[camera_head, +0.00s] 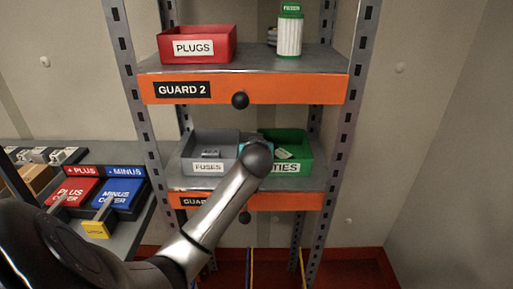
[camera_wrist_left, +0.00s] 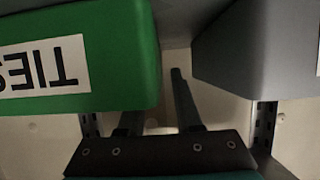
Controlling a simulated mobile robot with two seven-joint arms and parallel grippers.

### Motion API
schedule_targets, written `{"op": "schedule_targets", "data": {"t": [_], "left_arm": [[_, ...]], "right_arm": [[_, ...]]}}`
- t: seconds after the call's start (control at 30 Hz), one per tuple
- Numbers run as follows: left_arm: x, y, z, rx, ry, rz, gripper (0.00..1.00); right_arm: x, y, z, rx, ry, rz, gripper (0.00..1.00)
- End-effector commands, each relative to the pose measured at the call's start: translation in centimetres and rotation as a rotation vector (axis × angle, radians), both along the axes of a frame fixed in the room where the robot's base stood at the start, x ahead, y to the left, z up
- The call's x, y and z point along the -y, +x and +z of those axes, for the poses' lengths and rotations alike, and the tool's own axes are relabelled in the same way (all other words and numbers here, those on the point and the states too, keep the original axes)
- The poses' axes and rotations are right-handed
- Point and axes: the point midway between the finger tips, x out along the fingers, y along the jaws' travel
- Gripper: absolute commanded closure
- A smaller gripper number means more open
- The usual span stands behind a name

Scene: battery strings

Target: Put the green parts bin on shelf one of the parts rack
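The green parts bin (camera_head: 299,144), labelled TIES, stands on the lower visible shelf (camera_head: 300,201) of the parts rack, right of a grey FUSES bin (camera_head: 209,144). My left arm reaches over this shelf, and its wrist covers part of the green bin's front. In the left wrist view the green bin (camera_wrist_left: 120,85) is upside down at left. My left gripper (camera_wrist_left: 160,105) has its fingers apart at the bin's side wall facing the grey bin. One finger is in the gap between the bins; the other is partly hidden behind the green bin. My right gripper is not in view.
The upper shelf (camera_head: 240,87), labelled GUARD 2, holds a red PLUGS bin (camera_head: 197,45) and a white canister with a green lid (camera_head: 289,32). A side bench at left holds red (camera_head: 73,187) and blue (camera_head: 120,185) covers. The grey bin (camera_wrist_left: 262,55) is close beside my gripper.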

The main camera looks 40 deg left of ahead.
Motion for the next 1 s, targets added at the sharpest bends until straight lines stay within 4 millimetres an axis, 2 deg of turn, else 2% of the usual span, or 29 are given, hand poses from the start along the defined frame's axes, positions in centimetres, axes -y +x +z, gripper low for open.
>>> {"op": "schedule_targets", "data": {"t": [0.6,0.8,1.0], "left_arm": [[5.6,-6.6,3.5,-0.002,-0.004,0.0,0.66],[6.7,-7.9,4.2,-0.002,-0.003,0.0,0.66],[6.9,-8.3,4.3,-0.003,-0.002,0.001,0.66]], "right_arm": [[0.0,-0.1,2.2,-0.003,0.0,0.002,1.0],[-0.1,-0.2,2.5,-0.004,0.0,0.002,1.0],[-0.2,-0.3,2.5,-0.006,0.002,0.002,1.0]]}}
